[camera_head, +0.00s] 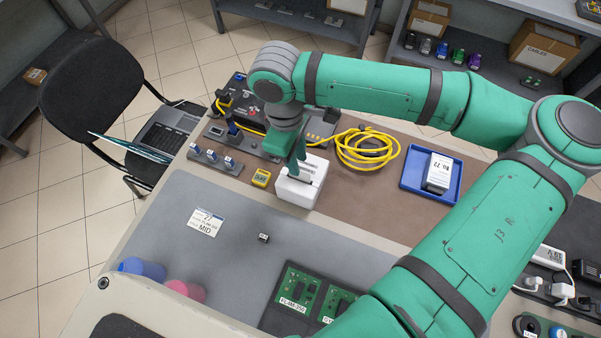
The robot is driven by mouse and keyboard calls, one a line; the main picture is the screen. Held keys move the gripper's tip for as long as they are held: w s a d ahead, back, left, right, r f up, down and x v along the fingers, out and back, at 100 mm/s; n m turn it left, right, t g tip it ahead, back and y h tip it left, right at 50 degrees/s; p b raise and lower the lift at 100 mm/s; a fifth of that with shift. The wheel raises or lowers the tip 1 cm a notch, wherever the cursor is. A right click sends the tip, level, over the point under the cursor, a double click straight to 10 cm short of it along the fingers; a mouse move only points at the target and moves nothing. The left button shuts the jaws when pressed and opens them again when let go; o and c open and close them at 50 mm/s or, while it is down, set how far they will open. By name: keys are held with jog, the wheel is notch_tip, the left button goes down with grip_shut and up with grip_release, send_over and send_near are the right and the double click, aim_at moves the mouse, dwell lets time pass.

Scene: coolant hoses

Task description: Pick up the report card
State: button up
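My gripper (297,168) points down at a white box-shaped device (296,190) with a dark slot in its top, like a small printer. The green and dark fingers are at or just above the slot. I cannot tell whether they touch it, or whether a card is between them. No card is clearly labelled as the report card. A flat white printed card (206,222), marked MID, lies on the grey mat to the left. A white printed item (440,169) stands out in the blue tray (418,180) on the right.
A coiled yellow cable (366,148) lies behind the gripper. Green circuit boards (298,289) and a small dark block (263,238) are nearer. A black chair (95,90) is left of the table. The grey mat is mostly clear.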

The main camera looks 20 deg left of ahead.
aim_at(300, 177)
jog(key=shift+s+d+f, duration=0.1)
jog(key=shift+d+f, duration=0.15)
jog(key=shift+f, duration=1.1)
jog(key=shift+s+d+f, duration=0.1)
jog(key=shift+d+f, duration=0.1)
jog(key=shift+f, duration=1.15)
grip_shut()
